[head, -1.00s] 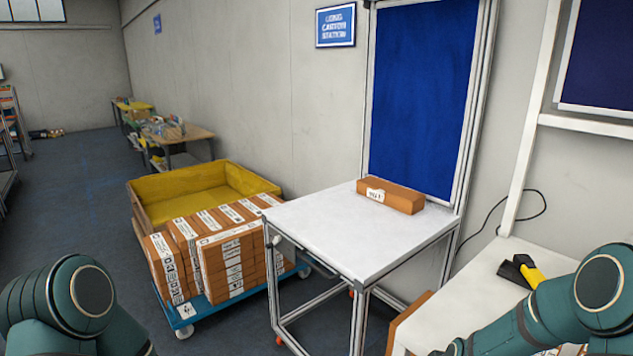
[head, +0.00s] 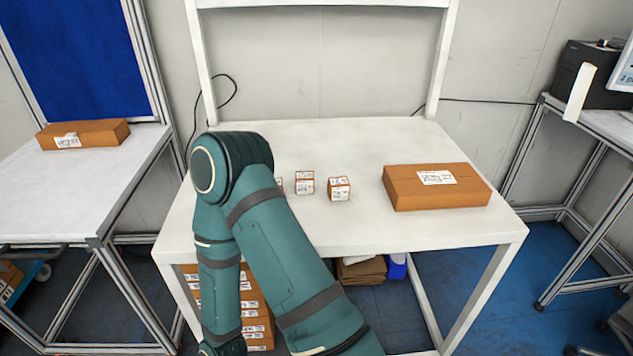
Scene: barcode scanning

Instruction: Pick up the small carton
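Small cube-shaped cartons with white labels stand in a row in the middle of the white table (head: 330,140). One small carton (head: 339,188) is at the right of the row. Another small carton (head: 305,182) stands just left of it. A third small carton (head: 280,185) is mostly hidden behind my teal arm. A larger, flat brown carton (head: 437,187) with a white label lies at the table's right. My bent arm covers the table's left part, and neither gripper shows in the view.
A long brown carton (head: 84,134) lies on the left bench (head: 95,190). A right-hand bench (head: 607,125) holds a black device (head: 588,78). Stacked cartons (head: 258,310) and folded cardboard (head: 362,270) are under the white table. Its front right is clear.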

